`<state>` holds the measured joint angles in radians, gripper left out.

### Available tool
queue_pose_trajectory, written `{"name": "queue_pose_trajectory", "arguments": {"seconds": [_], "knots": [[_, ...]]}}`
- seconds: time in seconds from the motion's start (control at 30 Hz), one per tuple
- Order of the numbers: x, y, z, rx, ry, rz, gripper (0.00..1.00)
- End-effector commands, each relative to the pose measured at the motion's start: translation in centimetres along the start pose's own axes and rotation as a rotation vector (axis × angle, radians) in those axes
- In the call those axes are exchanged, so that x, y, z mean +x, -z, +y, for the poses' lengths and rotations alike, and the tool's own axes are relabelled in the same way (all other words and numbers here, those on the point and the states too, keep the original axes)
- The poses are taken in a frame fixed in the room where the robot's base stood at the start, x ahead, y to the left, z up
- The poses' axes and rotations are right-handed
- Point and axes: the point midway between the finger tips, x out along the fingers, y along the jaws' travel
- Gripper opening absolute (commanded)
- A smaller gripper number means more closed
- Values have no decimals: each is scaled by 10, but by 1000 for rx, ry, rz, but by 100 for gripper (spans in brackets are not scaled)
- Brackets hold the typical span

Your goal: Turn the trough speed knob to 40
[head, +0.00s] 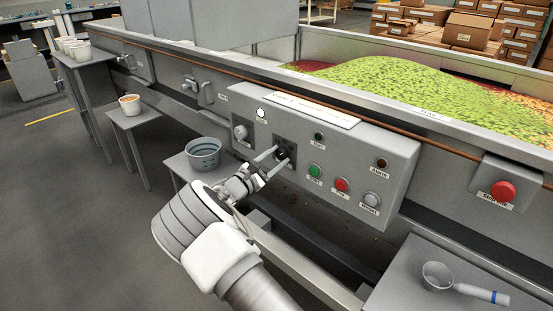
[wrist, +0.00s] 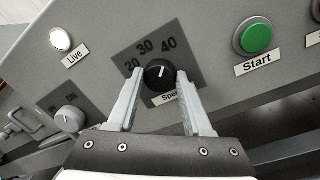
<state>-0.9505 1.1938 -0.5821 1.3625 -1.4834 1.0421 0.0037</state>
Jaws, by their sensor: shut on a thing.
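The black trough speed knob (wrist: 160,73) sits on a dark dial plate (wrist: 190,62) marked 20, 30 and 40, with a partly hidden label starting "Spe" below. Its white pointer line points up and slightly right, between the 30 and 40 marks. My gripper (wrist: 160,82) is shut on the knob, one finger on each side. In the head view, my gripper (head: 272,159) reaches the same knob (head: 282,154) on the grey control panel (head: 335,150).
A green Start button (wrist: 257,38) is right of the knob, with red and grey buttons beyond it. A white Live lamp (wrist: 61,40) and another grey knob (wrist: 69,118) are to the left. A bucket (head: 203,153) stands below left of the panel.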

Motion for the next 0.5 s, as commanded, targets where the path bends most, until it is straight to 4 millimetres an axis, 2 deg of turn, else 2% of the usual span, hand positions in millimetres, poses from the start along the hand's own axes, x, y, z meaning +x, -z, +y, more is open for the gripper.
{"name": "queue_pose_trajectory", "arguments": {"seconds": [0.23,0.27,0.4,0.5], "knots": [[-1,1,0,2,0,4,0],[-1,1,0,2,0,4,56],[-1,1,0,1,0,3,80],[0,1,0,1,0,2,80]]}}
